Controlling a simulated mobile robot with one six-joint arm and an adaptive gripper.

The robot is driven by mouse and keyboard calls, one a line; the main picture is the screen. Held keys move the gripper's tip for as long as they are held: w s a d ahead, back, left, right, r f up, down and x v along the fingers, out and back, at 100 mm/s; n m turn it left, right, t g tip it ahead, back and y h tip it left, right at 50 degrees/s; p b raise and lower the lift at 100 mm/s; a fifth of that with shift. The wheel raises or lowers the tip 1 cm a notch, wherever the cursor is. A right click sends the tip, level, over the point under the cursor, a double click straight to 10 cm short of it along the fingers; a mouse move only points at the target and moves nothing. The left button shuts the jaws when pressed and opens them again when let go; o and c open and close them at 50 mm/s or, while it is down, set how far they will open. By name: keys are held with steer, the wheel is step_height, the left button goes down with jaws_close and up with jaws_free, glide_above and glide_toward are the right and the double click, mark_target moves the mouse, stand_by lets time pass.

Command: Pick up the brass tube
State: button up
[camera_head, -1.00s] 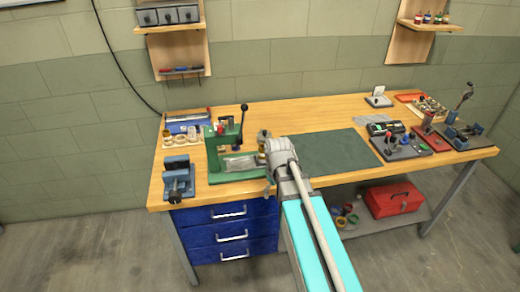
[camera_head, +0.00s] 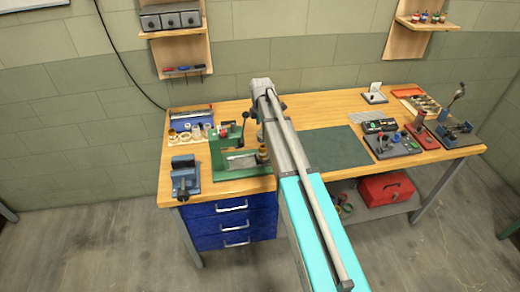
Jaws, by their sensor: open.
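A small upright brass-coloured cylinder (camera_head: 263,153), which looks like the brass tube, stands at the right end of the green press (camera_head: 228,163) on the workbench. It is close to the left side of my arm and partly crowded by it. My gripper (camera_head: 269,107) is at the far end of my arm, over the back of the bench behind the press. Only dark bits of it show beside the wrist, and its fingertips are hidden. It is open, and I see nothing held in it.
A blue vise (camera_head: 185,177) stands at the bench's left front. A dark green mat (camera_head: 335,148) lies clear right of my arm. Fixtures (camera_head: 392,145) crowd the right end.

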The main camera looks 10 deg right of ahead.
mark_target(263, 150)
steer(key=shift+w+f, duration=0.1)
stand_by(0.4)
step_height(263, 150, down, 8)
steer(key=b, duration=0.8)
steer(key=shift+f+b, duration=0.15)
steer(key=shift+b, duration=0.2)
steer(key=shift+f, duration=0.1)
steer(key=f+b, duration=0.1)
steer(key=d+f+b, duration=0.1)
steer(key=f+b, duration=0.1)
steer(key=shift+f, duration=0.2)
steer(key=shift+f+b, duration=0.8)
steer(key=shift+b, duration=0.3)
jaws_close()
steer(key=shift+r, duration=0.15)
stand_by(0.4)
